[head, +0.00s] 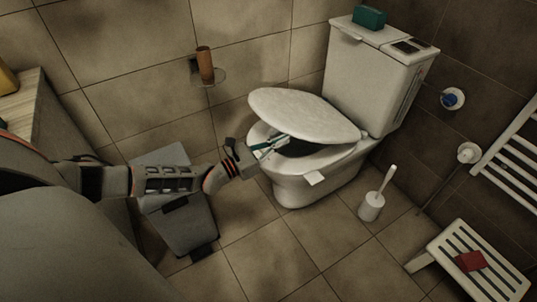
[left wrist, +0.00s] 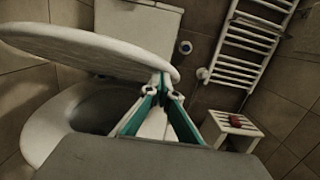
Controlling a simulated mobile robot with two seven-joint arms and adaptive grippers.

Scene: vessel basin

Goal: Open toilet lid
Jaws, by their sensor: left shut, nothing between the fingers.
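The white toilet (head: 310,190) stands against the back wall, and its bowl rim also shows in the left wrist view (left wrist: 45,132). Its lid (head: 305,112) is partly raised and tilted, with a dark gap between it and the bowl. In the left wrist view the lid (left wrist: 90,48) slants across the upper left. My left gripper (head: 284,138) is at the gap, under the lid's near edge, shut with nothing in it. Its teal fingers meet at the tips (left wrist: 162,80) close to the lid's edge; I cannot tell if they touch it. My right gripper is not in view.
A toilet brush (head: 372,205) stands right of the bowl. A white slatted stool (head: 455,250) with a red item is at the lower right, below a towel rail (head: 510,145). A green box (head: 369,17) sits on the tank.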

